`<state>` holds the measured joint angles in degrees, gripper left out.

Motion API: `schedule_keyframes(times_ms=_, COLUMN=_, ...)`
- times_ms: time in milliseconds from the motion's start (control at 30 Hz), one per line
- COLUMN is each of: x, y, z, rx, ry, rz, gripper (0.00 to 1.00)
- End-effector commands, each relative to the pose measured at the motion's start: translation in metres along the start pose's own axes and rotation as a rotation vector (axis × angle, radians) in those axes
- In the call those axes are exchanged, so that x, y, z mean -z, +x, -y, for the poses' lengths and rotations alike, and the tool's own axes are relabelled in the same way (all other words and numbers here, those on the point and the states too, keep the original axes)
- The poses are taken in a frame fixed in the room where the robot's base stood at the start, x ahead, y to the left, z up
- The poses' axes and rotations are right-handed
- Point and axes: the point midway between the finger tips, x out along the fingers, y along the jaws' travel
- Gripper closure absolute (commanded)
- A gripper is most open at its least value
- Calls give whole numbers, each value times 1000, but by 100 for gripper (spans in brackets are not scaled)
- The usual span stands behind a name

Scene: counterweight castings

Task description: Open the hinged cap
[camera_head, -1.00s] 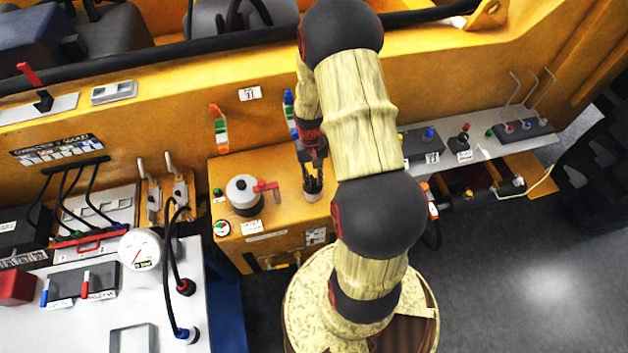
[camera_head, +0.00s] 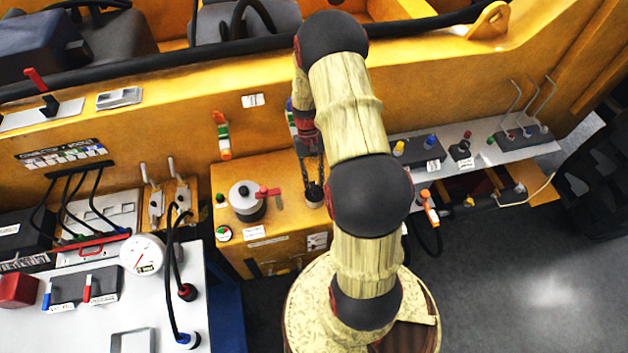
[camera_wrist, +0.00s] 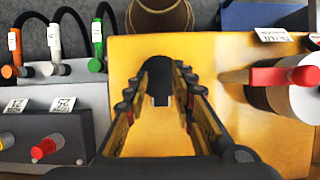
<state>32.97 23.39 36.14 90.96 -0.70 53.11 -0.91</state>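A black round cap-like piece (camera_head: 314,194) sits on top of the yellow box (camera_head: 285,222). In the wrist view, the black piece (camera_wrist: 160,75) shows a small grey notch on its near side. My gripper (camera_head: 313,178) points down at it from above. In the wrist view, my gripper (camera_wrist: 158,88) is open, with one finger on each side of the black piece. I cannot tell whether the fingers touch it. No hinge shows clearly, and the piece looks closed.
A white-topped pot with a red lever (camera_head: 245,200) stands close left of the black piece, and also shows in the wrist view (camera_wrist: 295,90). A grey shelf (camera_head: 470,142) with coloured knobs lies to the right. A yellow machine wall (camera_head: 180,100) rises behind.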

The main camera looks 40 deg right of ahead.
Motion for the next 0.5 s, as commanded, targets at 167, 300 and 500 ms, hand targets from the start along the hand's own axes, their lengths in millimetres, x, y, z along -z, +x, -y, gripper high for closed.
schedule_keyframes(times_ms=167, x=0, y=0, z=0, rx=0, ry=0, rz=0, gripper=63)
schedule_keyframes(times_ms=300, x=0, y=0, z=0, rx=0, ry=0, rz=0, gripper=63)
schedule_keyframes(times_ms=500, x=0, y=-3, z=0, rx=0, ry=0, rz=-1, gripper=63)
